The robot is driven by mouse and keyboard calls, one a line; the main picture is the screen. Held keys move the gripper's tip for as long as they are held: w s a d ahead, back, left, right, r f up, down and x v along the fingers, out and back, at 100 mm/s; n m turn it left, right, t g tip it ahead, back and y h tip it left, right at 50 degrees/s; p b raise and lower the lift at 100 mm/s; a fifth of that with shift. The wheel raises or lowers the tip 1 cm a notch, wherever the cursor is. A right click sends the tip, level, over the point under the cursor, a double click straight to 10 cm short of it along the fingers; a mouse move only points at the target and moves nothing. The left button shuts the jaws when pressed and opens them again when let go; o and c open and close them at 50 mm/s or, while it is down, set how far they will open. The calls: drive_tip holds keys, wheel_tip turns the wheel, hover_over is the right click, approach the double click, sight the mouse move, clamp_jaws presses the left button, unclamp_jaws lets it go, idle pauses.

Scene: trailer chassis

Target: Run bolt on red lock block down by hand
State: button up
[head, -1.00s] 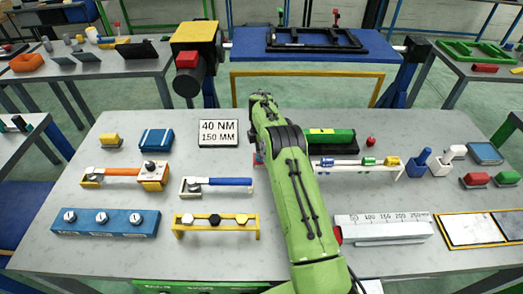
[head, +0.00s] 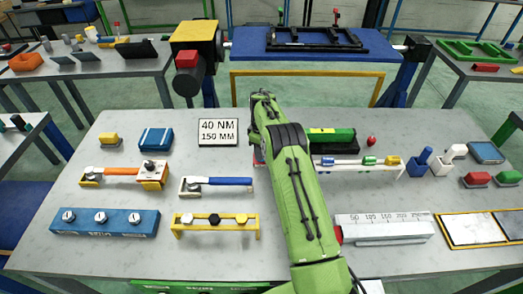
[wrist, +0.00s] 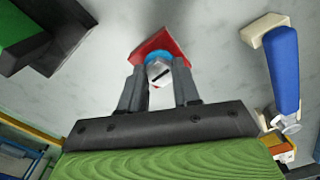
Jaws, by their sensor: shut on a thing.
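In the wrist view the red lock block (wrist: 168,43) sits on the grey tabletop, with a blue ring (wrist: 158,58) on it. A silver bolt (wrist: 158,72) with a dark slot across its head stands at the blue ring. My gripper (wrist: 159,80) has one dark finger on each side of the bolt head and is shut on it. How deep the bolt sits in the block cannot be told. In the head view my green arm hides the bolt and the fingers, and only a sliver of the red block (head: 256,158) shows at the arm's left edge.
A blue-handled wrench on a white stand (head: 216,185) lies left of my arm. A green and black case (head: 333,140) and a white rack (head: 365,168) stand close on the right. A sign reading 40 NM, 150 MM (head: 218,132) stands behind, left of the arm.

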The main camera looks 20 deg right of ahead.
drive_tip(key=m, duration=0.4)
drive_tip(key=shift+w+r+m, duration=0.15)
drive_tip(key=shift+r+m, duration=0.1)
drive_tip(key=shift+m, duration=0.05)
drive_tip(key=m, duration=0.3)
drive_tip(key=shift+m, duration=0.3)
drive_tip(key=m, duration=0.4)
drive_tip(key=shift+m, duration=0.3)
drive_tip(key=m, duration=0.3)
drive_tip(key=shift+a+m, duration=0.1)
drive_tip(key=shift+m, duration=0.2)
drive_tip(key=m, duration=1.3)
drive_tip(key=shift+w+r+m, duration=0.1)
drive_tip(key=shift+m, duration=0.3)
